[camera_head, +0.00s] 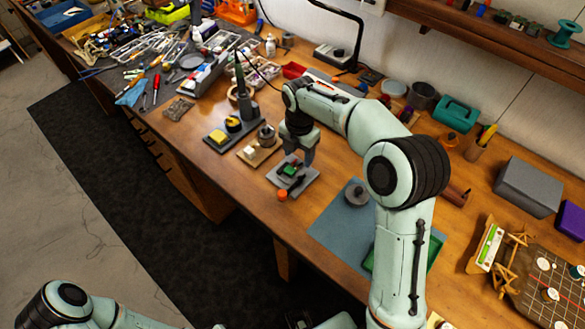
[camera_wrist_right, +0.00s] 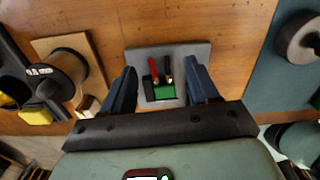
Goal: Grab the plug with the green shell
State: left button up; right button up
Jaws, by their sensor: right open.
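The plug with the green shell (camera_head: 290,170) sits on a grey plate (camera_head: 281,181) on the wooden bench in the head view. In the right wrist view the green plug (camera_wrist_right: 162,97) shows near the middle of its grey plate (camera_wrist_right: 197,50), with a red piece and a black piece above it. My right gripper (camera_head: 301,156) is just over the plate. Its two fingers (camera_wrist_right: 161,88) are apart, one on each side of the plug in the wrist picture, with nothing held between them. The exact height above the plug is unclear. My left gripper is not visible.
A wire spool (camera_head: 267,136) on a wooden base and a yellow sponge (camera_head: 217,136) stand to the left. A blue mat (camera_head: 333,232) with a grey disc (camera_head: 355,194) lies to the right.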

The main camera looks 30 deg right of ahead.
jog(key=shift+f, duration=0.85)
grip_shut()
